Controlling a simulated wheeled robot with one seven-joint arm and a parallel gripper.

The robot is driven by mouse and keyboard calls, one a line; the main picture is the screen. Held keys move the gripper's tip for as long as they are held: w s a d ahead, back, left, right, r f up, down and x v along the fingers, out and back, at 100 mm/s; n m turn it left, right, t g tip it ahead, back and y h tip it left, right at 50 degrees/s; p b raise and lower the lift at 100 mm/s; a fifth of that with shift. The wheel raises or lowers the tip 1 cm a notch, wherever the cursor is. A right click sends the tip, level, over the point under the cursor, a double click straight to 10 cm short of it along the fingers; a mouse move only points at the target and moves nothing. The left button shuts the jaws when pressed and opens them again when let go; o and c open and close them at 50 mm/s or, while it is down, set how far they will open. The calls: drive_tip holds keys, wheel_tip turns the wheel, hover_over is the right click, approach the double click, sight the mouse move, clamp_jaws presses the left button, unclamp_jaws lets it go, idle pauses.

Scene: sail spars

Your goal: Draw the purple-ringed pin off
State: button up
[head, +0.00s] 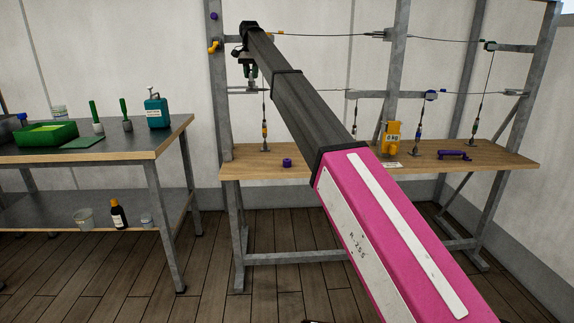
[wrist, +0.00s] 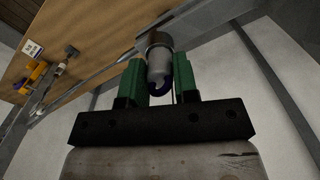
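My gripper (head: 250,70) is at the upper left of the rack, at the far end of my arm, just above a short grey side bar (head: 239,90). In the wrist view, my gripper's two green fingers (wrist: 160,80) stand apart on either side of a grey cylindrical fitting (wrist: 159,58). The ring lies close to the left finger, and a narrow gap shows towards the right finger. I cannot tell whether the fingers press on it. The pin's shaft is hidden.
A wooden bench (head: 330,170) below carries a purple ring-shaped piece (head: 287,162), a yellow weight (head: 392,138) and a purple handle (head: 455,155). Wires run across the grey rack posts (head: 393,60). A second table (head: 140,147) with tools stands at left.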

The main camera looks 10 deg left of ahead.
clamp_jaws()
drive_tip(key=shift+r, duration=0.35)
drive_tip(key=shift+r, duration=3.15)
